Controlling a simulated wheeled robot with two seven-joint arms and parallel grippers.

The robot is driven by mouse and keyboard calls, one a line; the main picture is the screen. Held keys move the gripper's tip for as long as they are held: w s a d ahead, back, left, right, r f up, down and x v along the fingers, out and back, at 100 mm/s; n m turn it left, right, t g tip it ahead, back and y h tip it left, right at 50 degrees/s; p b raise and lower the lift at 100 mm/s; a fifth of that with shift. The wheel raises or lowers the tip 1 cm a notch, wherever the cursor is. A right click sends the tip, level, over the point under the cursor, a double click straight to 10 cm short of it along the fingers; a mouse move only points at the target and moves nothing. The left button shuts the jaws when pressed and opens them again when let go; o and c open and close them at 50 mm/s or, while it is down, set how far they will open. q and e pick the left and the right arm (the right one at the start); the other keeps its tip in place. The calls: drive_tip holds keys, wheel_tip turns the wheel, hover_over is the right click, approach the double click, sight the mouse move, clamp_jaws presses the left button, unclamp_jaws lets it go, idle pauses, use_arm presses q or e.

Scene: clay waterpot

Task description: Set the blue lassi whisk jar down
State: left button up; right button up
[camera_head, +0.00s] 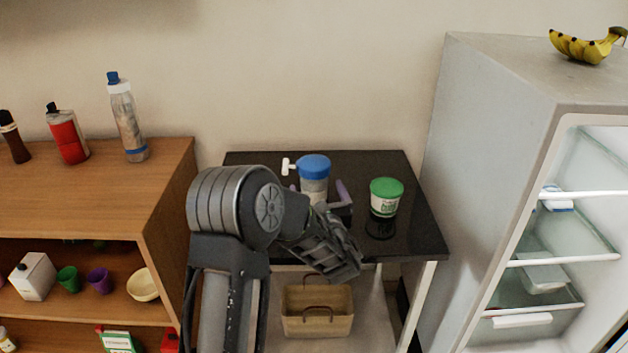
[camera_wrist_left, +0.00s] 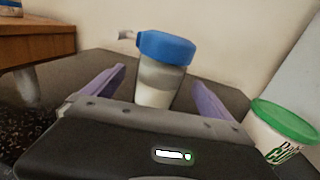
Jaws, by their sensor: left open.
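The blue lassi whisk jar (camera_head: 314,180) has a blue lid, a clear body and a white handle at its left side. It stands upright on the black table (camera_head: 410,236). My left gripper (camera_head: 318,190) is open, with its purple fingers on either side of the jar. In the left wrist view the jar (camera_wrist_left: 163,68) is between the spread fingers (camera_wrist_left: 155,90), with visible gaps on both sides. The jar's base is hidden behind the gripper body. My right gripper is not in view.
A white tub with a green lid (camera_head: 385,197) stands just right of the jar. A wooden shelf (camera_head: 165,190) with bottles is at the left, and an open fridge (camera_head: 480,130) with bananas (camera_head: 588,46) on top is at the right. A basket (camera_head: 318,312) sits below the table.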

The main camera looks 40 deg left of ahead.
sight(314, 159)
use_arm(q)
drive_tip(key=x, duration=0.5)
drive_tip(key=shift+w+p, duration=0.1)
drive_tip(key=shift+p, duration=0.25)
drive_tip(key=shift+c, duration=0.4)
drive_tip(key=shift+r, duration=0.1)
drive_tip(key=c, duration=2)
wheel_tip(314, 159, up, 10)
drive_tip(key=shift+r, duration=0.1)
